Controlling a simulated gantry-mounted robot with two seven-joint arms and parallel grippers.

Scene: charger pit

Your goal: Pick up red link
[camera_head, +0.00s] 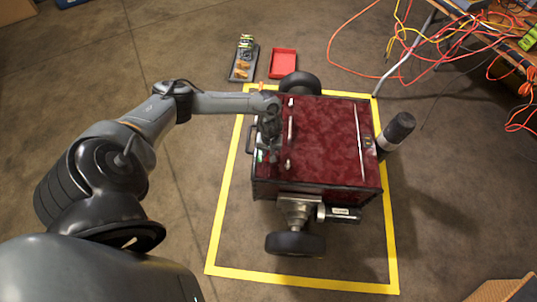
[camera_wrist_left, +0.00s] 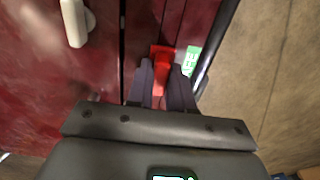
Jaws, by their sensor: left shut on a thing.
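The red link (camera_wrist_left: 161,70) shows in the left wrist view, bright red, at the edge of the dark red box top near a green label (camera_wrist_left: 191,60). My left gripper (camera_wrist_left: 160,82) has its two dark fingers on either side of the link and is shut on it. In the head view my left gripper (camera_head: 268,150) points down over the left edge of the wheeled dark red box (camera_head: 325,140). The link is hidden there by the gripper and arm. My right gripper is not in view.
The box has black wheels (camera_head: 295,244) and stands inside a yellow floor outline (camera_head: 395,255). A red tray (camera_head: 283,63) and a black tray (camera_head: 238,72) with small items lie behind it. Tangled cables (camera_head: 400,40) hang at the top right. Floor on the left is clear.

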